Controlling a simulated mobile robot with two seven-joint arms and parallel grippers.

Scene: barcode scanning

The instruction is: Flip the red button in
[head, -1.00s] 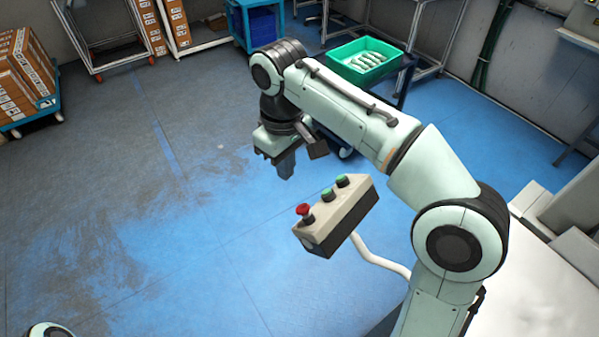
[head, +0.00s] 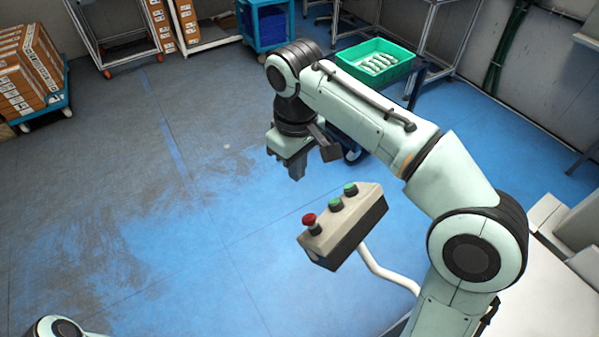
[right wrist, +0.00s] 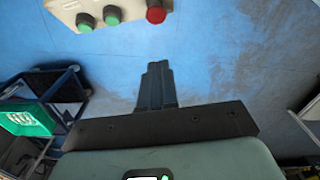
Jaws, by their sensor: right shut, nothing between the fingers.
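A red mushroom button (head: 310,220) stands on the left end of a beige and black control box (head: 330,243). Two green buttons (head: 335,204) sit beside it on the same top face. My right gripper (head: 297,174) points down behind the box, apart from it, and is shut and empty. In the right wrist view the shut fingers (right wrist: 156,75) show at the middle, with the red button (right wrist: 156,12) just beyond them at the top edge. My left gripper is out of view; only a bit of that arm shows at the bottom left.
A white bent pipe (head: 385,272) runs from the box toward the lower right. A green crate (head: 400,72) with pale items stands on a cart behind my right arm. Stacked cartons (head: 28,72) are at the far left. The blue floor left of the box is clear.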

